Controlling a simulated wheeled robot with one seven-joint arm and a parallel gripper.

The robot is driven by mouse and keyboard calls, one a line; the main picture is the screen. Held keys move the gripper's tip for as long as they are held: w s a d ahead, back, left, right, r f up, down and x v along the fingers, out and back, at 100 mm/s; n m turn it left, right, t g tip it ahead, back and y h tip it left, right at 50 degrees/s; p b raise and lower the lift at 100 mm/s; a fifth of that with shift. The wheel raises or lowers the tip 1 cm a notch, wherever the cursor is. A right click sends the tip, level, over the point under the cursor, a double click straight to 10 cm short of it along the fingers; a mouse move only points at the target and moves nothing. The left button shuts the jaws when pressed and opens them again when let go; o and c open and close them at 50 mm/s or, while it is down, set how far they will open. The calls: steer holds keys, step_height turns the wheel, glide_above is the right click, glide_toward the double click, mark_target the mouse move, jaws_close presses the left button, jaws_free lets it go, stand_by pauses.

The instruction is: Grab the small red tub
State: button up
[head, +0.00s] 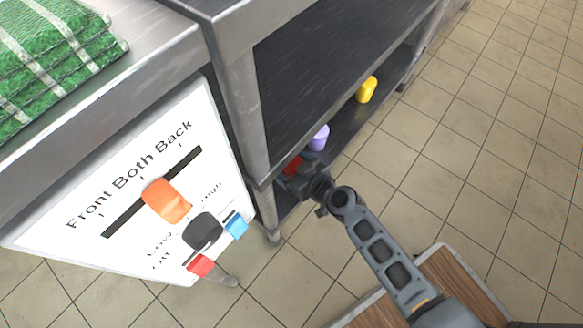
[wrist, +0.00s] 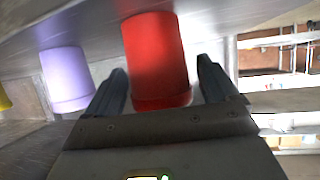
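The small red tub (wrist: 155,58) is large in the middle of the wrist view, between the two open fingers of my gripper (wrist: 162,88). In the head view the red tub (head: 293,165) is mostly hidden behind my gripper (head: 288,180), which reaches to the lower shelf's front edge.
A purple tub (head: 319,138) stands on the lower shelf (head: 345,140) beside the red one, and a yellow tub (head: 367,89) stands farther along. A metal leg (head: 268,215) and a white control panel (head: 130,185) are left of my gripper. Tiled floor (head: 470,130) is clear at right.

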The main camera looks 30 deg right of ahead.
steer(key=c, duration=1)
steer(key=shift+r, duration=0.1)
steer(key=shift+r+p, duration=0.7)
steer(key=shift+r, duration=0.1)
step_height(320, 180, up, 2)
steer(key=shift+p, duration=0.8)
steer(key=s+d+b, duration=0.1)
steer(key=s+b, duration=0.1)
steer(key=s, duration=1.4)
steer(key=s+d+b, duration=0.2)
steer(key=s+b, duration=0.1)
steer(key=s, duration=1.2)
steer(key=shift+s+d+b, duration=0.3)
steer(key=shift+s+b, duration=0.05)
steer(key=shift+s, duration=0.05)
